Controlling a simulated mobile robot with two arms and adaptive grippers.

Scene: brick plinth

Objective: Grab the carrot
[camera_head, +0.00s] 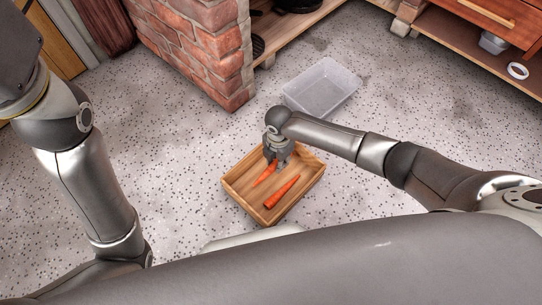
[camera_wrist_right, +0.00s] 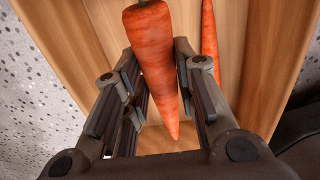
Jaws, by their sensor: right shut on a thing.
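Two orange carrots are at the wooden tray (camera_head: 236,202) on the floor. One carrot (camera_head: 265,175) is at my right gripper (camera_head: 278,158), which is shut on it inside the tray's outline. In the right wrist view this carrot (camera_wrist_right: 153,60) lies between the two dark fingers of my right gripper (camera_wrist_right: 165,95), its tip pointing towards the palm. The other carrot (camera_head: 281,192) lies free in the tray nearer to me, and part of it shows in the wrist view (camera_wrist_right: 209,40). My left arm comes in at the left, but its gripper is out of view.
A clear plastic bin (camera_head: 322,88) stands on the speckled floor beyond the tray. A brick plinth (camera_head: 195,45) is at the upper left, and a wooden cabinet with a drawer (camera_head: 490,15) is at the upper right. The floor right of the bin is clear.

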